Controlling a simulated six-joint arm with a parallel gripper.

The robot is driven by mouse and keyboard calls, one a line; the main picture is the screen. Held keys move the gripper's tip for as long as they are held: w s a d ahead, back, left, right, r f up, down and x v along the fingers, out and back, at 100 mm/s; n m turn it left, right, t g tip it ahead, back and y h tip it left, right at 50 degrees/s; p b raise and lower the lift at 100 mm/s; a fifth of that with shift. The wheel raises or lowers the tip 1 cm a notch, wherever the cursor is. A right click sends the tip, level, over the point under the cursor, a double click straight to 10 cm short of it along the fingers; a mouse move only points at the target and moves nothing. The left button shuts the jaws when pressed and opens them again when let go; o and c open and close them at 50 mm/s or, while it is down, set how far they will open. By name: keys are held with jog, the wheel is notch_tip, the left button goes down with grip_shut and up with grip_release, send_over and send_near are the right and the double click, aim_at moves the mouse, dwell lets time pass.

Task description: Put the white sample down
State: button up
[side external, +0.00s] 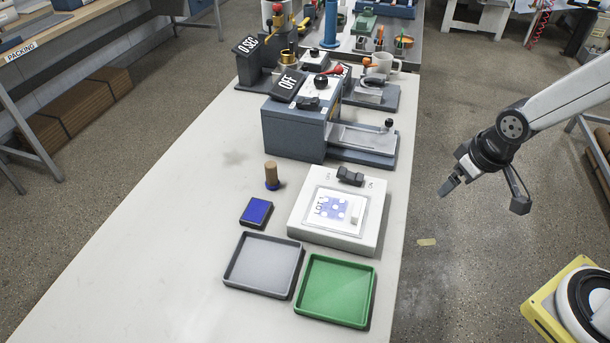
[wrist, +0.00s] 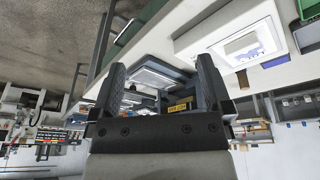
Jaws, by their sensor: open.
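My gripper (side external: 447,186) hangs in the air to the right of the table, apart from everything. In the wrist view its two fingers (wrist: 162,72) stand wide apart with nothing between them. I cannot tell for sure whether this sheet is the white sample.
A grey tray (side external: 232,284) and a green tray (side external: 307,309) stand in front of the device. A blue ink pad (side external: 257,212) and a wooden-handled stamp (side external: 272,174) are to its left. A blue-grey machine marked OFF (side external: 291,131) stands behind. The table's left side is clear.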

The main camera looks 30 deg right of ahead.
jog(key=w+a+f+n+t, duration=0.1)
jog(key=w+f+n+t, duration=0.1)
jog(key=w, duration=0.2)
jog(key=n+t+y, duration=0.1)
jog(key=n+y, duration=0.5)
jog(key=y, duration=0.1)
send_near(358, 206)
jog(key=shift+w+a+f, duration=0.45)
jog(key=shift+a+f, duration=0.25)
jog(key=shift+a, duration=0.15)
jog(key=shift+x, duration=1.3)
jog(key=shift+d+x, duration=0.1)
jog(key=shift+x, duration=1.2)
jog(key=shift+d+x, duration=0.15)
jog(key=shift+x, duration=1.1)
jog(key=shift+f, duration=0.15)
jog(key=c, duration=1.1)
